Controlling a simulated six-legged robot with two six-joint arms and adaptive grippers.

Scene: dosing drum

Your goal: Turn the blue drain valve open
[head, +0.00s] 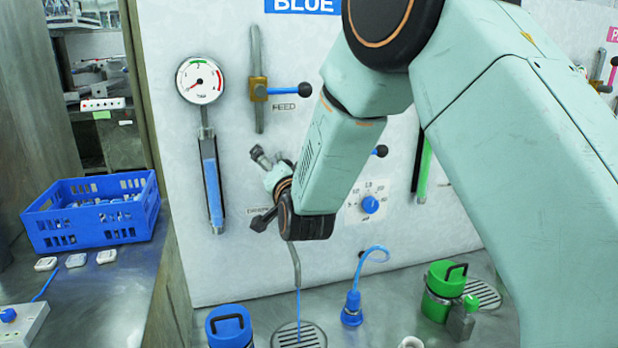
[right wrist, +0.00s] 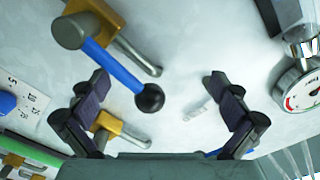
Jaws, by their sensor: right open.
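The blue drain valve shows in the right wrist view as a brass body with a blue lever (right wrist: 112,65) and a black ball knob (right wrist: 149,97). The lever is slanted. In the head view my right gripper and forearm hide this valve; a grey spout (head: 296,268) shows below, with a thin blue stream (head: 298,308) running down. My right gripper (head: 261,188) is at the panel, and its open fingers also show in the right wrist view (right wrist: 158,85). The knob lies between them in the picture, apart from both. My left gripper is out of view.
The feed valve (head: 259,90) with its blue lever is above, a pressure gauge (head: 200,80) to the left. A blue dial (head: 370,205) is to the right. Blue (head: 230,327) and green (head: 442,290) canisters and a floor grate (head: 299,335) stand below.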

